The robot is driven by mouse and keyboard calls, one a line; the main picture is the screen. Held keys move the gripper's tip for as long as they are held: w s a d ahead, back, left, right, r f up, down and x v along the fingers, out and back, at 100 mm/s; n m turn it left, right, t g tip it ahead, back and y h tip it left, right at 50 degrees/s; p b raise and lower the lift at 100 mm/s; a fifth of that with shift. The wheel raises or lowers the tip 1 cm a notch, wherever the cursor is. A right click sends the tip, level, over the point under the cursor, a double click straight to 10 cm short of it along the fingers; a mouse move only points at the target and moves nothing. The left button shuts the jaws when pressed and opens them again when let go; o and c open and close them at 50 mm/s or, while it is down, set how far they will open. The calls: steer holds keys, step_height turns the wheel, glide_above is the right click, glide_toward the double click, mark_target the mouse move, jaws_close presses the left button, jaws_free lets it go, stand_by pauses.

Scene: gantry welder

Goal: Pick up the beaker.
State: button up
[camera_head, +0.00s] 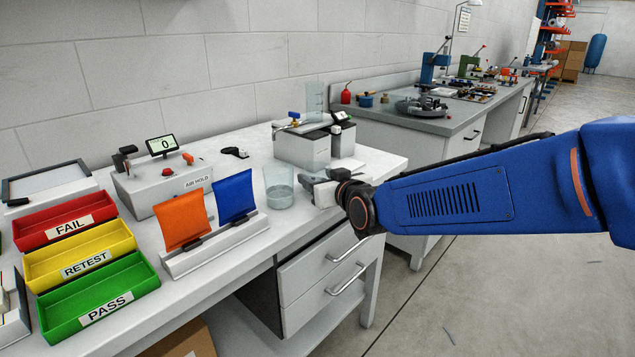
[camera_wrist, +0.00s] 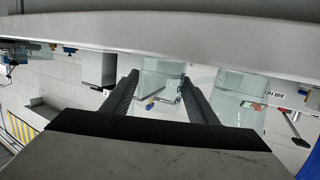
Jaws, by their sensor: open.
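The beaker (camera_head: 279,188) is clear glass with some liquid in its lower part. It stands upright on the white bench, right of the blue panel. My gripper (camera_head: 312,180) is just to its right, low over the bench, in the head view. In the wrist view my gripper (camera_wrist: 163,95) shows two dark fingers spread apart, with nothing held between them. That view looks upside down. A glass vessel with a tinted band (camera_wrist: 240,85), beside the right finger, appears to be the beaker. Another clear shape shows between the fingers, behind them.
Left of the beaker is a rack with orange (camera_head: 184,220) and blue (camera_head: 235,195) panels. The AIR HOLD box (camera_head: 160,188) stands behind. Grey boxes (camera_head: 303,150) and a tall glass cylinder (camera_head: 315,100) are behind my gripper. Red, yellow and green trays (camera_head: 70,215) are far left.

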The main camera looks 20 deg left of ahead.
steer(key=shift+x, duration=2.25)
steer(key=c, duration=0.7)
steer(key=shift+c, duration=0.2)
steer(key=shift+r, duration=0.1)
